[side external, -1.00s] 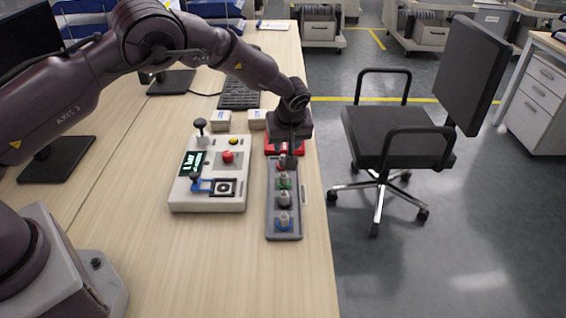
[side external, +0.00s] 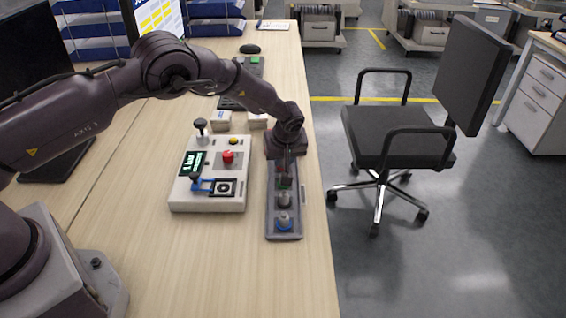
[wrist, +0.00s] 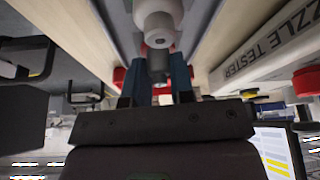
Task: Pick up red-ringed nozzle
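The nozzle tray (side external: 270,226) is a long dark grey holder near the desk's right edge. My gripper (side external: 286,183) points down over its far part and hides the red-ringed nozzle in the side view. In the wrist view, my two blue-grey fingers (wrist: 160,75) stand apart with a grey part (wrist: 157,62) between them; contact is unclear. Red shows beside both fingers, but I cannot tell whether it is the ring. A green-ringed nozzle (side external: 281,187) is partly hidden by the fingers. A grey nozzle (side external: 284,201) and a blue-ringed nozzle (side external: 284,221) stand nearer in the tray.
The nozzle tester (side external: 208,205) stands left of the tray, with a red button (side external: 228,157) and a black-knobbed lever (side external: 200,126). Small boxes (side external: 221,120) and a keyboard lie behind it. The desk's near part is clear. An office chair (side external: 400,135) stands to the right.

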